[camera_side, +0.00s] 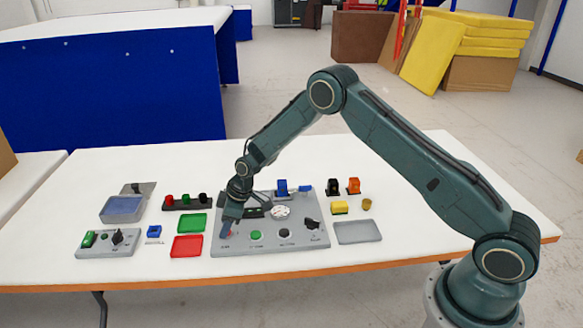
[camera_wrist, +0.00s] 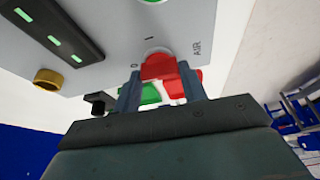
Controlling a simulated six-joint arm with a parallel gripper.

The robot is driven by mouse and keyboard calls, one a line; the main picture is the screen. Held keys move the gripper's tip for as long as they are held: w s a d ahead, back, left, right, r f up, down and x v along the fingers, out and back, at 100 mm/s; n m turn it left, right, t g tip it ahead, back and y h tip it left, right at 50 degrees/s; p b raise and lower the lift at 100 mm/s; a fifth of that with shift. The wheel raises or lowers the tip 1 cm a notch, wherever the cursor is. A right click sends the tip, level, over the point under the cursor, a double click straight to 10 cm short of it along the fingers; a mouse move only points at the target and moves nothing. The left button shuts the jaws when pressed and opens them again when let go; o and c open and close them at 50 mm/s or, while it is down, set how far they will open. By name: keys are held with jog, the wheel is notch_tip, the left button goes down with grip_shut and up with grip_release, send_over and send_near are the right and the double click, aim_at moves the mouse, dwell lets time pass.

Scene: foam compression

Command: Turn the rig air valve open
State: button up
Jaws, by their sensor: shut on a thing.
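The rig air valve (camera_wrist: 157,66) is a red handle on the grey panel, next to the label AIR and the marks 0 and I. My gripper (camera_wrist: 160,84) is shut on this handle, one finger on each side. In the side view my gripper (camera_side: 227,226) points down at the front left corner of the grey panel (camera_side: 308,205).
A red tray (camera_side: 187,246) and a green tray (camera_side: 192,224) lie just left of the panel. A small switch box (camera_side: 108,243) stands further left. The panel also carries a green button (camera_side: 256,235) and black knobs (camera_side: 312,223). A grey tray (camera_side: 358,232) lies at right.

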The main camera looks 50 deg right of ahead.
jog(key=m+h, duration=0.1)
jog(key=m, duration=0.3)
jog(key=shift+a+t, duration=0.15)
jog(key=shift+t, duration=0.25)
jog(key=m+h, duration=0.2)
jog(key=m, duration=0.2)
jog(key=shift+a+m, duration=0.15)
jog(key=shift+m, duration=0.25)
jog(key=m+h, duration=0.1)
jog(key=m, duration=0.3)
jog(key=shift+a+m+h, duration=0.1)
jog(key=shift+m+h, duration=0.2)
jog(key=shift+h, duration=0.1)
jog(key=shift+m+g+h, duration=0.5)
jog(key=shift+m+h, duration=0.2)
jog(key=shift+m, duration=1.3)
jog(key=o, duration=1)
jog(key=shift+r, duration=0.1)
jog(key=v, duration=1.3)
jog(key=shift+a+r, duration=0.15)
jog(key=shift+r, duration=0.1)
